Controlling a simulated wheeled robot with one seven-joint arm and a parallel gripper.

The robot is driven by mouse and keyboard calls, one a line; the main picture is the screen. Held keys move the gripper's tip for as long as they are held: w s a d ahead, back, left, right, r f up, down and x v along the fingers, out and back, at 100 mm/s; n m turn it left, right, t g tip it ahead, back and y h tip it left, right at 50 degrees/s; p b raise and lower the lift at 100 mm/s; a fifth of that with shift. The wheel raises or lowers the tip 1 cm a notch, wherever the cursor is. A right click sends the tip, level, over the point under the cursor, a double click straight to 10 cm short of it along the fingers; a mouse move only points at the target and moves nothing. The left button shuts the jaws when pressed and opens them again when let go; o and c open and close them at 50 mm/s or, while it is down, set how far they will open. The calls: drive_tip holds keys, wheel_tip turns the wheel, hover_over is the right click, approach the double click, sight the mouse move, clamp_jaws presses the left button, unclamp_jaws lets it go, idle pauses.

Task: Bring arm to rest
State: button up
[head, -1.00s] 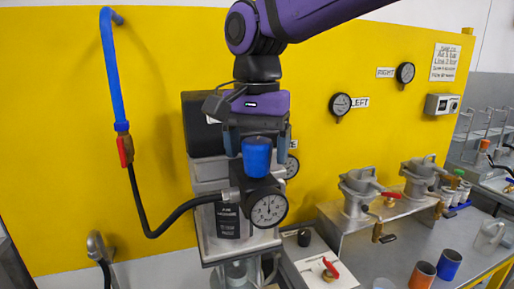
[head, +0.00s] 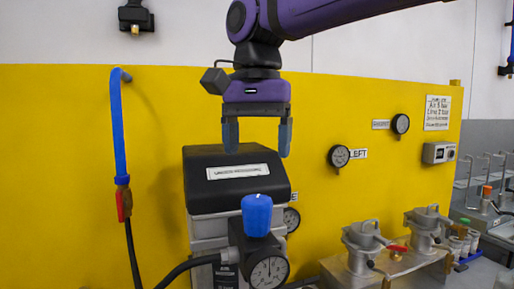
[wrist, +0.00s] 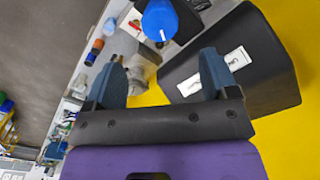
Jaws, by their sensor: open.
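My purple arm hangs from the top of the head view. My gripper (head: 258,138) is open with its blue-grey fingers pointing down and nothing between them. It is above the black-topped unit (head: 236,181) and above the blue regulator knob (head: 257,215), apart from both. The knob sits over a round pressure gauge (head: 268,271). In the wrist view my gripper (wrist: 163,78) is also open and empty. The blue knob (wrist: 159,20) and the black cover (wrist: 258,60) show beyond the fingers there.
A yellow panel (head: 60,180) stands behind, with a blue pipe and red-handled valve (head: 124,204) at left and a left gauge (head: 339,156). Two metal agitator units (head: 362,245) stand on the bench at right. The air around my gripper is free.

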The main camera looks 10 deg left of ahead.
drive_tip(key=s+d+f+t, duration=0.1)
drive_tip(key=d+f+t, duration=0.2)
drive_tip(key=d, duration=2.1)
drive_tip(key=s+d+f+t, duration=0.1)
drive_tip(key=s+d+f, duration=0.4)
drive_tip(key=d, duration=0.3)
drive_tip(key=s+d+f+n+t, duration=0.1)
drive_tip(key=s+d+f, duration=0.4)
drive_tip(key=d, duration=0.3)
drive_tip(key=shift+s+d+f, duration=0.15)
drive_tip(key=shift+s+f, duration=0.15)
drive_tip(key=shift+f, duration=0.4)
idle(0.9)
